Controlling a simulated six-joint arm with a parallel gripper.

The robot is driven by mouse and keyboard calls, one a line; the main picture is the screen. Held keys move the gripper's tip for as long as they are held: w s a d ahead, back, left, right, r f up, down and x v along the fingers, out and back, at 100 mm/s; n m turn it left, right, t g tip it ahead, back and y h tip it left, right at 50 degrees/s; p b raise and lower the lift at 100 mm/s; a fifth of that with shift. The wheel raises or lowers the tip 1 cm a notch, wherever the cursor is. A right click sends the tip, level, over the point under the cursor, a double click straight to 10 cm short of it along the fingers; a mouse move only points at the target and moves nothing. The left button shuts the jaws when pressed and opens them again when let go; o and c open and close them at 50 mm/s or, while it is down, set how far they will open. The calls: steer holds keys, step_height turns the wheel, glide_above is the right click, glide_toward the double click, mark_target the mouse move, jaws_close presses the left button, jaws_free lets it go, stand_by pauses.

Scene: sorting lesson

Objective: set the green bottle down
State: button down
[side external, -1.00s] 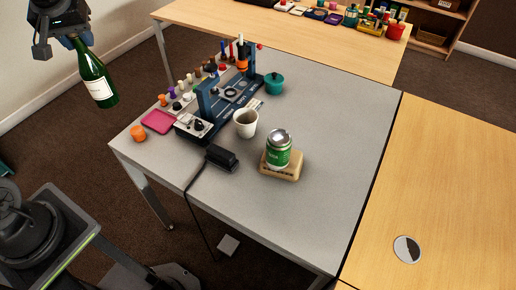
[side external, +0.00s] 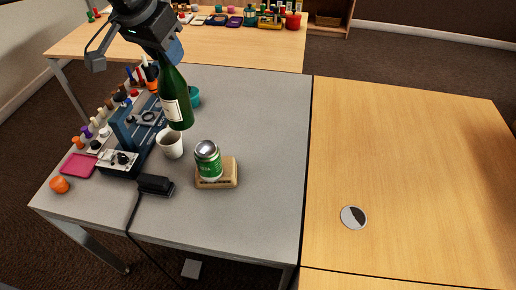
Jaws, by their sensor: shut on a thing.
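The green bottle (side external: 176,104) with a white label hangs upright, slightly tilted, from my gripper (side external: 168,58) in the side external view. My gripper is shut on its neck; the fingertips are partly hidden by the gripper body. The bottle appears in front of the blue apparatus and just above the white cup (side external: 170,142) in the picture. Whether its base touches anything is hard to tell, but it looks held in the air above the grey table (side external: 265,130).
A green can (side external: 208,160) stands on a wooden block (side external: 230,174). A blue apparatus (side external: 125,128), a black box (side external: 155,185) with a cable, a pink tray (side external: 78,166) and an orange piece (side external: 60,184) crowd the left. The grey table's right side and the wooden table (side external: 420,170) are mostly clear.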

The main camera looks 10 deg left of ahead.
steer(key=s+d+f+m+g+h, duration=0.1)
steer(key=s+d+m, duration=0.25)
steer(key=d, duration=0.65)
steer(key=s+d+f+m+h, duration=0.15)
steer(key=s+d, duration=0.25)
steer(key=d, duration=0.7)
step_height(320, 180, down, 21)
steer(key=shift+w+a+f, duration=0.2)
steer(key=shift+w+a, duration=0.05)
steer(key=shift+w, duration=0.05)
steer(key=shift+f+y, duration=0.1)
steer(key=shift+y, duration=0.15)
steer(key=c, duration=0.8)
jaws_free()
steer(key=shift+f, duration=0.1)
